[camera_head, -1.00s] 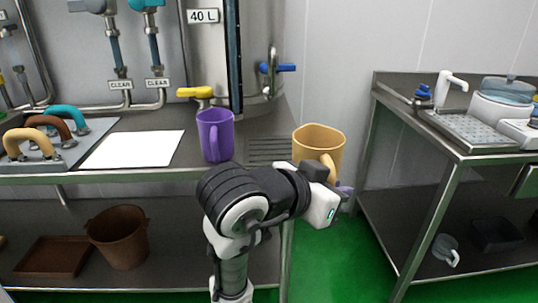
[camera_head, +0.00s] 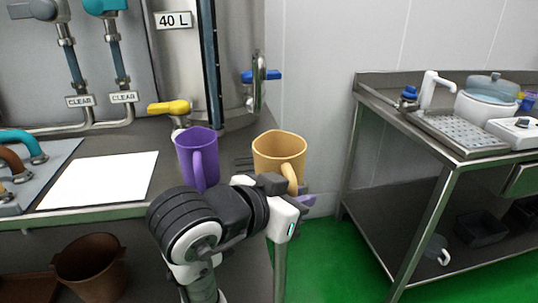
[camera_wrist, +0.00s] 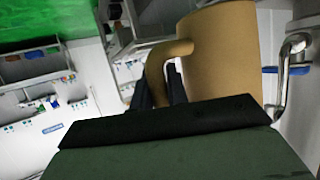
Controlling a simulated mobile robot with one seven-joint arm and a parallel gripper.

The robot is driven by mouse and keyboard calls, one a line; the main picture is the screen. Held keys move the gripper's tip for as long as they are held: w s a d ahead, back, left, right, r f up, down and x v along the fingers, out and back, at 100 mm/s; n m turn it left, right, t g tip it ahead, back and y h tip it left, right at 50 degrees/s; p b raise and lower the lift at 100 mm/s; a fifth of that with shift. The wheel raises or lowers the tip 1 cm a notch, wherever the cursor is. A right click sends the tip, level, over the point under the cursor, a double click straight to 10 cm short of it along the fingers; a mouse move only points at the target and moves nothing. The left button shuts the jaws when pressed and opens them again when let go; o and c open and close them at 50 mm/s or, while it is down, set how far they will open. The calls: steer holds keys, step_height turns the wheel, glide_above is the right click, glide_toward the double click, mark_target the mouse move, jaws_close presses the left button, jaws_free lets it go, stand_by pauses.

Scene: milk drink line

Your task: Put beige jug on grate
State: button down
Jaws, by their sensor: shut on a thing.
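The beige jug (camera_head: 279,148) is upright at the counter's right end, right of the purple jug. My gripper (camera_head: 294,192) is shut on its handle. In the wrist view the beige jug (camera_wrist: 226,50) fills the upper right, with its handle (camera_wrist: 160,62) between my dark fingers (camera_wrist: 168,88). The slotted grate (camera_head: 243,163) in the counter shows only as a few slits left of the beige jug; the jug and my arm hide the rest. The jug's base is hidden, so I cannot tell whether it touches the grate.
The purple jug (camera_head: 198,158) stands close on the left, below the yellow-handled tap (camera_head: 170,107). A blue-handled tap (camera_head: 259,78) is behind the beige jug. A white sheet (camera_head: 98,180) lies on the counter at left. A separate table (camera_head: 462,165) stands at right across a gap.

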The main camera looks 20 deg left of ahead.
mark_target(275, 147)
steer(key=shift+w+a+r+p, duration=0.35)
steer(key=shift+w+p, duration=0.3)
steer(key=shift+p, duration=2.2)
steer(key=w+p, duration=0.1)
steer(key=p, duration=0.1)
steer(key=w+a+p, duration=0.1)
steer(key=p, duration=0.2)
steer(key=shift+a, duration=0.25)
steer(key=w+a+p, duration=0.1)
steer(key=w+a, duration=0.1)
steer(key=w, duration=0.1)
steer(key=w+a+p, duration=0.1)
steer(key=w+a, duration=0.1)
steer(key=w, duration=0.2)
steer(key=w+a, duration=0.3)
steer(key=shift+w+a+f+p, duration=0.1)
steer(key=shift+w+f+p, duration=0.25)
steer(key=shift+p, duration=0.05)
steer(key=shift+w+f, duration=0.1)
steer(key=shift+f+p, duration=0.45)
steer(key=shift+f, duration=1.3)
